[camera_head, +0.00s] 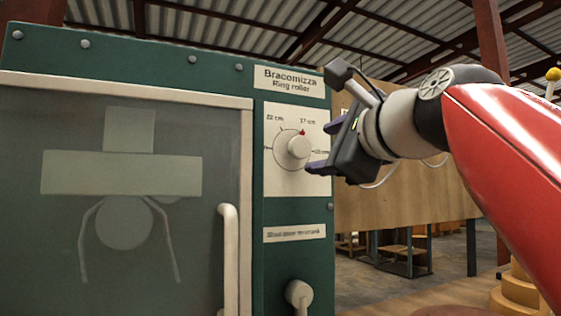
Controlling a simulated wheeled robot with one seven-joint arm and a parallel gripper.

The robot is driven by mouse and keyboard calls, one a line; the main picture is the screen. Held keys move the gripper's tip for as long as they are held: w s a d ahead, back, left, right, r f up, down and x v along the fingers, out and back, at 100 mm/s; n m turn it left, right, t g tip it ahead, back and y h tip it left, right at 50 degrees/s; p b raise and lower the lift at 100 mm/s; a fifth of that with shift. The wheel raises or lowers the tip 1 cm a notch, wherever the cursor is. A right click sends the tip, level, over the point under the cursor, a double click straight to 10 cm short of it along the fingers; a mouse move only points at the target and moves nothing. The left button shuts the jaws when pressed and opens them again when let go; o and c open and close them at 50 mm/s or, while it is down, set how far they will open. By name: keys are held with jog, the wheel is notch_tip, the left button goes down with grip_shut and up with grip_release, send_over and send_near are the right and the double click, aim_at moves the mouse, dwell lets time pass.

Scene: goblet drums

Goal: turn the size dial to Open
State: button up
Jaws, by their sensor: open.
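The size dial (292,151) is a round pale knob on a white plate (307,183) on the green ring roller's front. Its red pointer mark (302,132) points up and slightly right, near the label "17 cm". "22 cm" is printed at the upper left. A label at the right of the plate is too small to read and partly by the gripper; I cannot make out the word Open. My gripper (318,147) is open and empty, just right of the dial, with its fingers pointing left toward it. I see a gap between the fingers and the knob.
A large window door with a pale frame and vertical handle (229,260) fills the machine's left side. A lever knob (299,293) sticks out below the dial. A wooden board (400,200) stands behind my arm. Free floor shows at lower right.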

aim_at(305, 149)
jog(key=x, duration=0.5)
jog(key=p+x, duration=0.1)
jog(key=x, duration=0.1)
jog(key=shift+w+a+r, duration=0.15)
jog(key=shift+w+r, duration=0.2)
jog(key=c, duration=0.9)
